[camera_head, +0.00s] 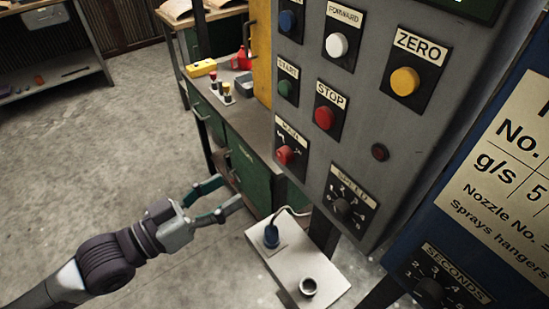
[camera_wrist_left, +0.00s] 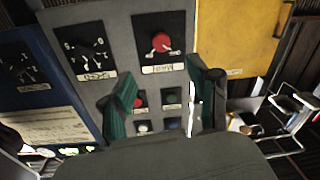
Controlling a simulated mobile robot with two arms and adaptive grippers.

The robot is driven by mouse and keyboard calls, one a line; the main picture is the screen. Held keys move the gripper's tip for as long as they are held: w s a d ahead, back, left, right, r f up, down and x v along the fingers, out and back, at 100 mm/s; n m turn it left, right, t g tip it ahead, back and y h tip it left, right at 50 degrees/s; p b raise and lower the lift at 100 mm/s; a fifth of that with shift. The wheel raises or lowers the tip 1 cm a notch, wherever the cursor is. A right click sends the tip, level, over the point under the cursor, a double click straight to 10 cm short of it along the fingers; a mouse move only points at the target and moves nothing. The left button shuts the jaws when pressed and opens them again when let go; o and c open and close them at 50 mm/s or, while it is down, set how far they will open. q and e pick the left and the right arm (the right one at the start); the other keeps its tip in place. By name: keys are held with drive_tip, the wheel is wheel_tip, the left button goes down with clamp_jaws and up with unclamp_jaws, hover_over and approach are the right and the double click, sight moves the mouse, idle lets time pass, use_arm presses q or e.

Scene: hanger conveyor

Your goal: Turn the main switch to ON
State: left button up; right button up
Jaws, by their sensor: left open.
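The main switch (camera_head: 285,154) is a red rotary knob on a black plate at the lower left of the grey control panel (camera_head: 385,130). Its pointer setting is too small to read. In the left wrist view the panel appears upside down, with the red main switch (camera_wrist_left: 162,42) at upper centre, beyond the fingertips. My left gripper (camera_head: 230,192) is open and empty, left of and lower than the switch in the head view, apart from it. In the wrist view its two green-padded fingers (camera_wrist_left: 165,88) stand apart. My right gripper is not in view.
The speed dial (camera_head: 343,207) is right of and below the switch; the red stop button (camera_head: 324,118) is above it. A small shelf (camera_head: 312,258) with a plugged-in blue connector (camera_head: 271,236) juts out below. A green workbench (camera_head: 250,160) stands behind.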

sight(281, 158)
use_arm(q)
drive_tip(key=p+x, duration=0.2)
drive_tip(key=x, duration=0.9)
drive_tip(key=shift+w+d, duration=0.15)
drive_tip(key=shift+w, duration=0.1)
drive_tip(key=shift+w+d+f+p, duration=0.1)
drive_tip(key=shift+w+d+p, duration=0.2)
drive_tip(key=shift+w+d, duration=0.1)
drive_tip(key=shift+s, duration=0.1)
drive_tip(key=c, duration=1.2)
drive_tip(key=shift+o, duration=0.2)
